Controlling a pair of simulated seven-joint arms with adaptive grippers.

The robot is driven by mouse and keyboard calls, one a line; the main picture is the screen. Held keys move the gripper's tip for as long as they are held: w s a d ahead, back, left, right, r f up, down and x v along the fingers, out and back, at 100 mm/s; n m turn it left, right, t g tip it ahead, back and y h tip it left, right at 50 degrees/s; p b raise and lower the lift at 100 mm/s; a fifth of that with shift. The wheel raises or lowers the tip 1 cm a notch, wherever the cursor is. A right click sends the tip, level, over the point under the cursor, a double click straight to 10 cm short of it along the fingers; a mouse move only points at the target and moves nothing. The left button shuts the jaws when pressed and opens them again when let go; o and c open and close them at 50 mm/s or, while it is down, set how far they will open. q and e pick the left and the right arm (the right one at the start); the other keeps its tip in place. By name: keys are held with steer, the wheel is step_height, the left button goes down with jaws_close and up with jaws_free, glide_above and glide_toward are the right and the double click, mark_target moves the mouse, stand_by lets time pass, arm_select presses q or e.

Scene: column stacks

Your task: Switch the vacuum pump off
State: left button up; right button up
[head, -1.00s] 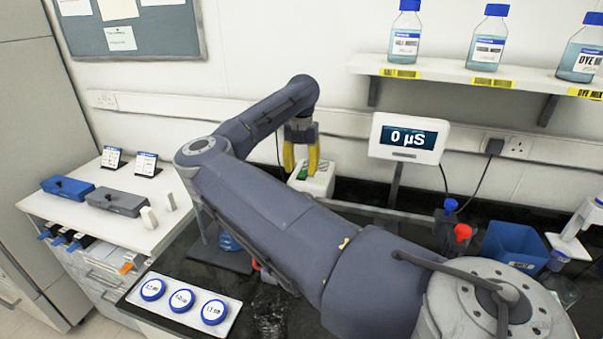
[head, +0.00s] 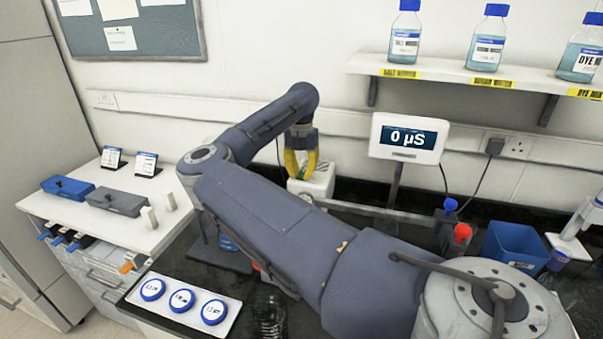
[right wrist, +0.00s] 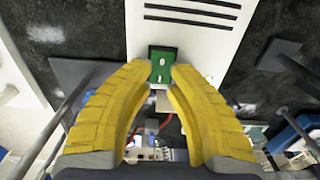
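The vacuum pump appears to be the white box (head: 321,181) on the dark bench behind my right arm, partly hidden by it. In the right wrist view its white top (right wrist: 205,25) has dark slots and a green switch (right wrist: 163,66) in a dark frame. My right gripper (head: 302,176) has yellow fingers pointing down over the pump. In the right wrist view the fingertips (right wrist: 160,70) are apart by a narrow gap, with the switch showing between and beyond them. The gripper holds nothing. I cannot tell whether it touches the switch. My left gripper is not in view.
A display (head: 408,138) reading 0 µS stands right of the pump. A blue bin (head: 510,245) and red and blue caps are farther right. Bottles stand on the wall shelf (head: 440,72). Blue-lidded dishes (head: 182,300) sit on a front-left tray.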

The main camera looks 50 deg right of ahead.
jaws_close()
steer(key=shift+w+d+g+y, duration=0.15)
steer(key=shift+g+y, duration=0.55)
steer(key=shift+y, duration=0.7)
steer(key=o, duration=0.9)
jaws_free()
steer(key=shift+r, duration=0.1)
steer(key=shift+d+r, duration=0.1)
steer(key=shift+v, duration=3.6)
